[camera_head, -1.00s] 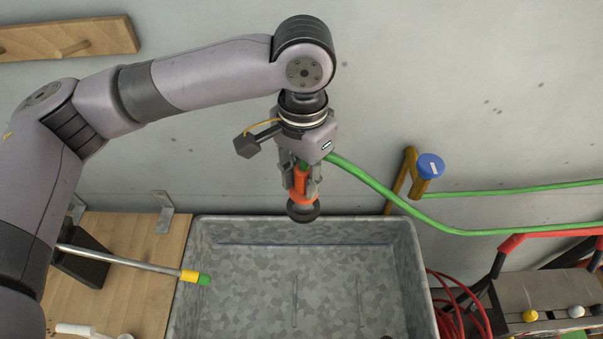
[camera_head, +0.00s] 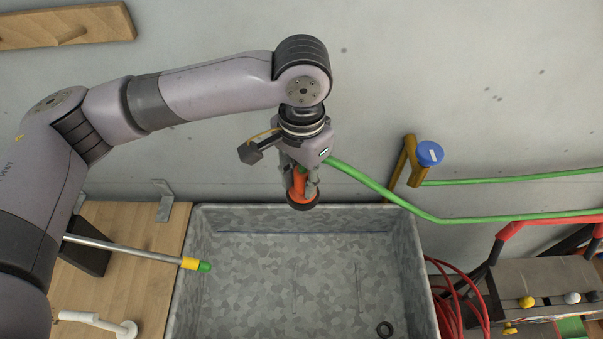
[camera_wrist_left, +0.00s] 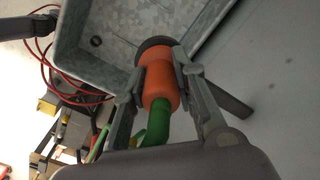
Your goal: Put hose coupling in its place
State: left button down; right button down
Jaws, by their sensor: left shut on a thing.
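The hose coupling (camera_head: 300,186) is orange with a dark ring at its lower end, and the green hose (camera_head: 372,184) runs from its other end. My left gripper (camera_head: 302,180) is shut on it and holds it in the air near the back rim of the grey basin. In the left wrist view the coupling (camera_wrist_left: 159,82) sits between the fingers, its dark ring away from the palm. A metal pipe (camera_head: 125,249) with a yellow collar and green tip (camera_head: 204,266) reaches over the basin's left rim, apart from the coupling. My right gripper cannot be clearly made out.
The speckled grey basin (camera_head: 409,265) is mostly empty, with a small black ring (camera_head: 385,329) inside. A wall bracket with a blue cap (camera_head: 429,153) stands behind it. Red cables (camera_head: 449,300) lie to the right. A wooden bench (camera_head: 125,225) is on the left.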

pick_arm(q)
jog(key=shift+f, duration=0.25)
dwell(0.3)
jog(key=c, duration=1.2)
grip_release()
notch_tip(320, 180, up, 12)
jog(key=shift+f, duration=0.1)
